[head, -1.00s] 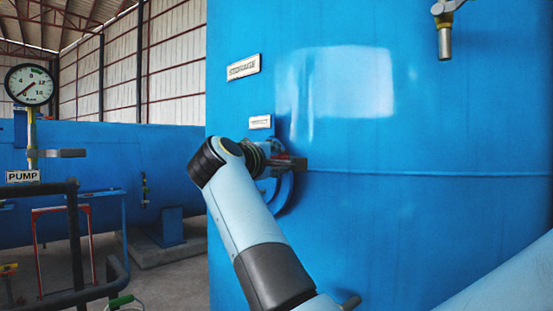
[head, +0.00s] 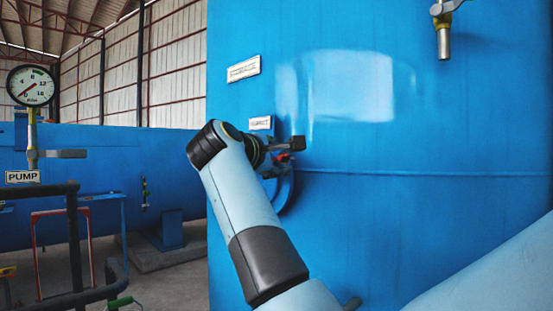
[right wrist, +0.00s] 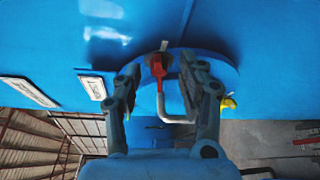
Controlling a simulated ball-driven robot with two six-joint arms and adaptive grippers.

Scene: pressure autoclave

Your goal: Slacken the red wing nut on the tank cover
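The red wing nut (right wrist: 158,68) shows in the right wrist view at the edge of the round blue tank cover (right wrist: 222,70). My right gripper (right wrist: 161,85) is open, with one finger on each side of the red nut in that view and a visible gap to both. I cannot tell how far the fingertips are from it in depth. In the head view my right gripper (head: 288,146) is at the tank's left side, above the curved edge of the cover (head: 287,190). It mostly hides the nut there; only a little red shows. My left gripper is not in view.
The large blue tank (head: 400,220) fills the right side. A metal outlet (head: 444,40) sticks out at its upper right. A pale bent pipe (right wrist: 172,117) runs below the nut in the wrist view. A gauge (head: 31,85) and dark railings (head: 75,235) stand at the left.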

